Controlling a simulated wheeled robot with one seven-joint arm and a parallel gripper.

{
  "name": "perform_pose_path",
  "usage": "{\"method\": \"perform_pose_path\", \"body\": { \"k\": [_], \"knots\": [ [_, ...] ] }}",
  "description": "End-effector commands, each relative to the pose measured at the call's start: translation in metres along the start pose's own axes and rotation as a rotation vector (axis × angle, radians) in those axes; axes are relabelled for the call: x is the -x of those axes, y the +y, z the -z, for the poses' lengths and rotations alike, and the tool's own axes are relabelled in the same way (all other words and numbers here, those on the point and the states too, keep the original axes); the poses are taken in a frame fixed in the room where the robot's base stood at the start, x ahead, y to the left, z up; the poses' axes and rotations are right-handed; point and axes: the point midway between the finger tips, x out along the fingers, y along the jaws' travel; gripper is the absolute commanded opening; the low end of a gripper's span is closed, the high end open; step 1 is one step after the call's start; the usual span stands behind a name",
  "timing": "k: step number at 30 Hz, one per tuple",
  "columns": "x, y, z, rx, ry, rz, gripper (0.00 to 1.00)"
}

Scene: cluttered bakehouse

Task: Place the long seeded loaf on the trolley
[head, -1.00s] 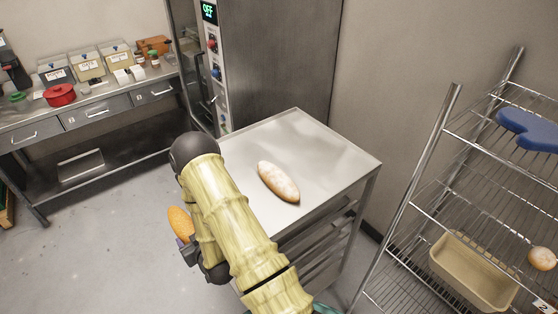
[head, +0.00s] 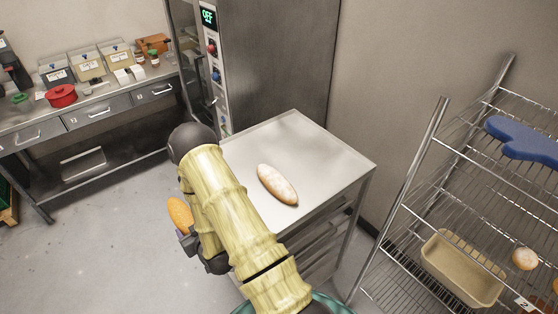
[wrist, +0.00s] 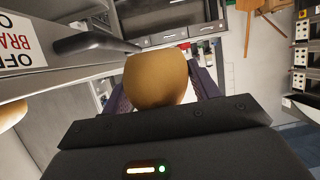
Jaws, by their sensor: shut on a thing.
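My gripper (wrist: 157,85) is shut on an orange-brown loaf, which fills the space between the fingers in the wrist view (wrist: 157,78). In the head view the held loaf (head: 180,214) shows at the left of my arm, and my arm hides part of the gripper. Seeds on it cannot be made out. The metal trolley (head: 318,150) stands right of my arm, with a flat top and tray slides below. A long, pale, floured loaf (head: 277,184) lies on its top. The held loaf is apart from the trolley top, to its left.
A wire rack (head: 425,170) at right holds a blue mitt (head: 520,138), a beige bin (head: 460,268) and a round roll (head: 525,258). An oven (head: 275,60) stands behind the trolley. A bench (head: 95,115) is at back left. Much of the trolley top is clear.

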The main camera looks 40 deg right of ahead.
Motion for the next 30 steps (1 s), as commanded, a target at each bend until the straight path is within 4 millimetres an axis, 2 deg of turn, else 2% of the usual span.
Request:
{"method": "perform_pose_path", "body": {
  "k": [1, 5, 10, 14, 18, 24, 30],
  "knots": [
    [-0.004, 0.013, 0.006, -0.011, 0.008, -0.034, 0.48],
    [-0.010, 0.042, 0.021, -0.044, 0.009, -0.115, 0.48],
    [-0.011, 0.089, 0.052, -0.109, 0.014, -0.270, 0.48],
    [-0.002, 0.130, 0.085, -0.180, 0.017, -0.434, 0.48],
    [0.016, 0.167, 0.119, -0.258, 0.016, -0.618, 0.47],
    [0.043, 0.199, 0.155, -0.350, 0.013, -0.835, 0.47],
    [0.064, 0.214, 0.174, -0.406, 0.009, -0.971, 0.47]
  ]
}}
